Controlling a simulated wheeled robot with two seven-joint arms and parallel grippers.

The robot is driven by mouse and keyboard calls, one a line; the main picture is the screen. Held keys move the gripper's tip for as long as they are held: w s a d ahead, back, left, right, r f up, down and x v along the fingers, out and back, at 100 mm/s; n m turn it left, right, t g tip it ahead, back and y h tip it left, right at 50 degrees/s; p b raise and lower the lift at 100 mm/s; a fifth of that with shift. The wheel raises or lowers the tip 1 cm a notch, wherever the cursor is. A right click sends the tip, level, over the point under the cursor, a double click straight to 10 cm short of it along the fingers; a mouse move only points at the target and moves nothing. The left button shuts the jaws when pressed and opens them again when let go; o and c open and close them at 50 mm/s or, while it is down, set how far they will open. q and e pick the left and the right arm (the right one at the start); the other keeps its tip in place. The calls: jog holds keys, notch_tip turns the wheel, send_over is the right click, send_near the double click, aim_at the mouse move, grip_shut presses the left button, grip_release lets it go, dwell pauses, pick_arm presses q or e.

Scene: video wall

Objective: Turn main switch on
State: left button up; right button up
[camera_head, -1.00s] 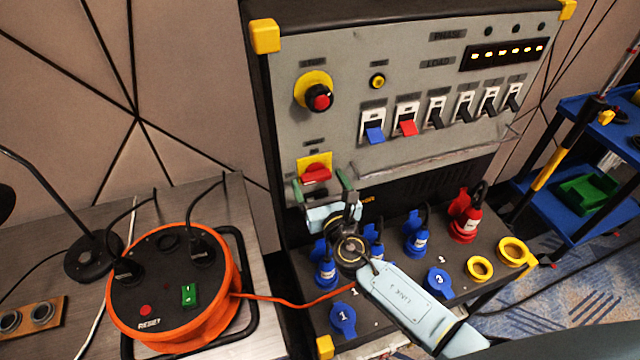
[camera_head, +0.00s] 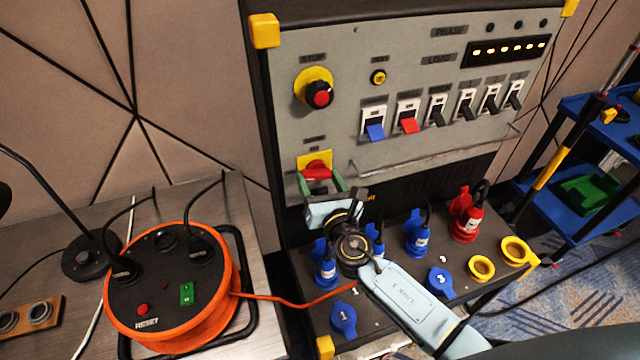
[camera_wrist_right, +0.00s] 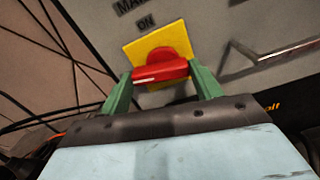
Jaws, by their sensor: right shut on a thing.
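The main switch (camera_head: 316,170) is a red rotary handle on a yellow square plate, low on the left of the grey panel. In the right wrist view the red handle (camera_wrist_right: 161,71) lies nearly level, slightly higher at its right end, below the word "ON" on the panel. My right gripper (camera_head: 320,184) has its green fingers on either side of the handle. In the right wrist view the right gripper (camera_wrist_right: 163,76) is shut on the handle, one finger at each end. My left gripper is not in view.
The grey panel (camera_head: 345,70) carries an emergency stop knob (camera_head: 318,94) and a row of breakers above the switch. Blue and red plugs stand on the ledge below, near my right arm. An orange cable reel (camera_head: 170,290) is on the table at left.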

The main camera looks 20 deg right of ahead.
jog(key=m+b, duration=0.2)
jog(key=m, duration=0.2)
jog(key=shift+m, duration=0.3)
jog(key=m+b, duration=0.1)
jog(key=m, duration=0.2)
jog(key=shift+m, duration=0.4)
jog(key=m+b, duration=0.1)
jog(key=m, duration=0.2)
jog(key=shift+d+r, duration=0.1)
jog(key=shift+d, duration=0.05)
jog(key=shift+m+b, duration=0.3)
jog(key=shift+m, duration=1.8)
jog(key=o, duration=1)
jog(key=shift+r, duration=0.1)
jog(key=shift+d, duration=0.1)
jog(key=shift+s, duration=0.1)
